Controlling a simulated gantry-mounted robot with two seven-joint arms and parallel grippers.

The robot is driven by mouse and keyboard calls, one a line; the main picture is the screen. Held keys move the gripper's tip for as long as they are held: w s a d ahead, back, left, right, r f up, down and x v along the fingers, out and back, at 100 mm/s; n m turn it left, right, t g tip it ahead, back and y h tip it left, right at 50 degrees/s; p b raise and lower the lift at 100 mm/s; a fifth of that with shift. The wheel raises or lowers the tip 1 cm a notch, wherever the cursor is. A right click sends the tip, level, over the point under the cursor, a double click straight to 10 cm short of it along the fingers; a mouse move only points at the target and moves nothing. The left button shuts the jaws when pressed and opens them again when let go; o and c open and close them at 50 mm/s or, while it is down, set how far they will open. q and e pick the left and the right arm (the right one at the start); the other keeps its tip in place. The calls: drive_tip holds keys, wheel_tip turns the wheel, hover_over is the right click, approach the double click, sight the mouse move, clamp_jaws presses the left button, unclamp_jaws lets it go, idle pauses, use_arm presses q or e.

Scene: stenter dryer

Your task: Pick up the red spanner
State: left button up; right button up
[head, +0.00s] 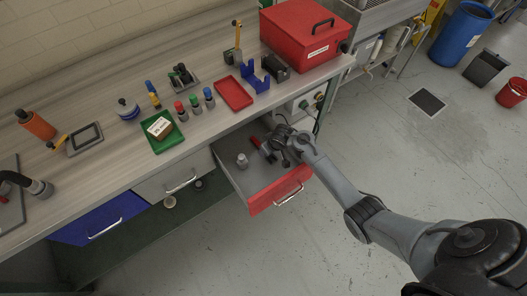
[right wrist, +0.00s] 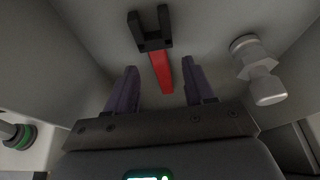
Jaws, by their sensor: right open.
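The red spanner (right wrist: 161,71) lies on the floor of the open drawer, with its dark open-ended jaw (right wrist: 150,34) away from my gripper in the right wrist view. In the head view only a bit of its red handle (head: 256,142) shows beside my right gripper (head: 271,152); the rest is hidden. My right gripper (right wrist: 156,86) is open, its two fingers apart on either side of the line of the red handle. It does not hold the spanner. My left gripper is not in view.
The red-fronted drawer (head: 278,194) is pulled out below the bench. The bench (head: 112,165) carries a red toolbox (head: 302,36), trays and bottles. Drawer walls surround my right gripper.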

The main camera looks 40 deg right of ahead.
drive_tip(key=shift+b+x, duration=0.3)
drive_tip(key=shift+x, duration=0.9)
drive_tip(key=shift+c, duration=0.3)
clamp_jaws()
